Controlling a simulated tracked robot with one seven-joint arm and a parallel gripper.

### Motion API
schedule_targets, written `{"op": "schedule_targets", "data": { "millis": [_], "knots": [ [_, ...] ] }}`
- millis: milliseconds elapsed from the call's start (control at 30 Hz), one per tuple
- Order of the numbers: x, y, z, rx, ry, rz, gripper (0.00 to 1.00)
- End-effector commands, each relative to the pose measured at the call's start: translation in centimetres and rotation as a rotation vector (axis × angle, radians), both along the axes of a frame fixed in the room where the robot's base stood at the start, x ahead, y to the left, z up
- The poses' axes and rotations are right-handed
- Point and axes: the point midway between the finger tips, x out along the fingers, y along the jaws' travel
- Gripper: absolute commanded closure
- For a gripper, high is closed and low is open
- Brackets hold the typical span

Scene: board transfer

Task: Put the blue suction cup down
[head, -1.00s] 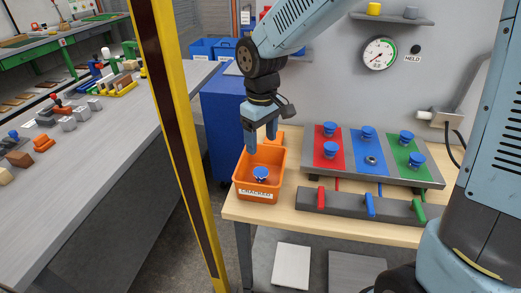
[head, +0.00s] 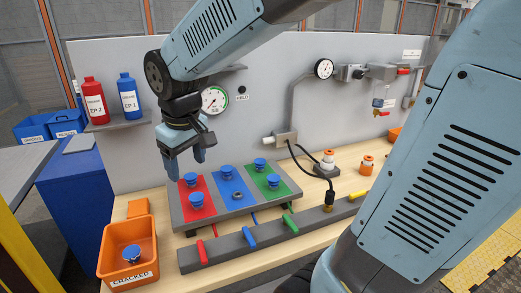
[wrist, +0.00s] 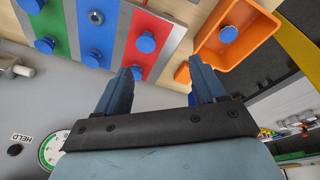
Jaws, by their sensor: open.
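My gripper (head: 186,168) is open and empty, above the back left corner of the rack (head: 180,225). A blue suction cup (head: 131,253) lies in the orange bin (head: 114,236) labelled CRACKED, left of my gripper. It also shows in the wrist view (wrist: 229,34). The red panel (head: 186,213) holds two blue cups (head: 190,179) (head: 197,199). The blue panel (head: 222,187) holds one blue cup (head: 225,171) at the back and a bare metal fitting (head: 238,195) at the front. The green panel (head: 288,190) holds two blue cups (head: 260,164) (head: 273,181).
A bar with red (head: 202,252), blue (head: 249,237) and green (head: 290,223) levers runs in front of the rack. A pressure gauge (head: 214,100) is on the wall behind. Red (head: 95,101) and blue (head: 128,95) bottles stand on a shelf. A black cable (head: 305,165) hangs at right.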

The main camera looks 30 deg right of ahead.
Motion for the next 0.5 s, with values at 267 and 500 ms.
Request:
{"op": "schedule_targets", "data": {
  "millis": [267, 500],
  "knots": [
    [-4.4, -7.7, 3.1, 0.075, -0.125, -0.245, 0.30],
    [-8.4, -12.1, 4.2, 0.144, -0.213, -0.409, 0.30]
  ]
}}
